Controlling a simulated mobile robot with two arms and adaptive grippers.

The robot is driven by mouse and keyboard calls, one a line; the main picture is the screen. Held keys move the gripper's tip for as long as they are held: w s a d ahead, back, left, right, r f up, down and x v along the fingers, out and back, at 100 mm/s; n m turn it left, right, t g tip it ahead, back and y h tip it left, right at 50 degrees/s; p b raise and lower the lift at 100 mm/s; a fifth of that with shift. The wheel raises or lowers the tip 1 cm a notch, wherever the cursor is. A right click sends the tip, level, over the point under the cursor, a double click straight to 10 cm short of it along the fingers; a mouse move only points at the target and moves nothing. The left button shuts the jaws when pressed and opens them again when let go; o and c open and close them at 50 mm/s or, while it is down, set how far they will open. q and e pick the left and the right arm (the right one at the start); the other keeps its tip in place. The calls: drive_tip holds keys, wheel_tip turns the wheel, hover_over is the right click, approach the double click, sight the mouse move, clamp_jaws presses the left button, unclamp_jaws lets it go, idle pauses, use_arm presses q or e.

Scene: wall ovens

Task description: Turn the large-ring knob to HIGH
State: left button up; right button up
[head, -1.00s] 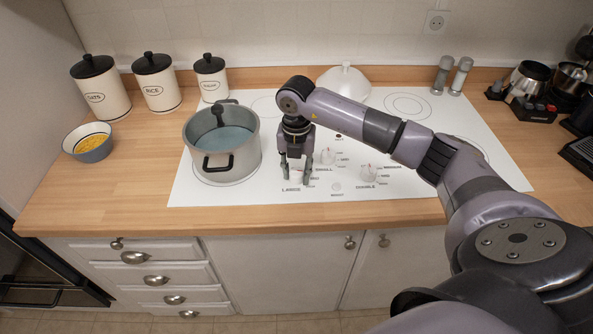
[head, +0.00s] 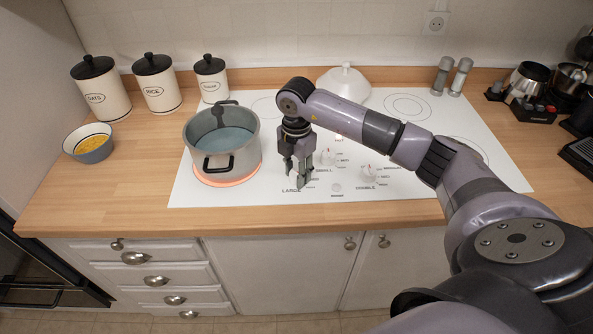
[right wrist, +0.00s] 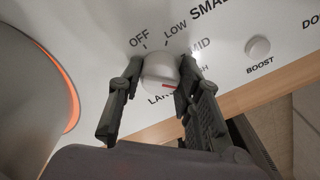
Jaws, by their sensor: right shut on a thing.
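The large-ring knob (right wrist: 160,72) is a white round knob at the front left of the white cooktop, by the LARGE label. My right gripper (head: 297,182) points down at it and is shut on it, one finger on each side in the right wrist view (right wrist: 155,95). The knob's red mark (right wrist: 166,87) is on its lower right side, on the side of the partly hidden HIGH label; I cannot tell whether it lines up exactly. The large ring (head: 228,182) glows orange under the grey pot (head: 226,150). My left gripper is not in view.
The small-ring knob (head: 327,157), double-ring knob (head: 368,172) and boost button (right wrist: 258,48) are to the right. A white domed lid (head: 344,83) stands behind my arm. Canisters and a bowl (head: 89,150) stand at left, shakers (head: 442,76) at back right.

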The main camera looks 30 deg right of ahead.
sight(297, 171)
idle(0.4)
drive_tip(key=o, duration=1.1)
drive_tip(key=shift+o, duration=0.2)
drive_tip(key=shift+r, duration=0.1)
wheel_tip(297, 171, up, 12)
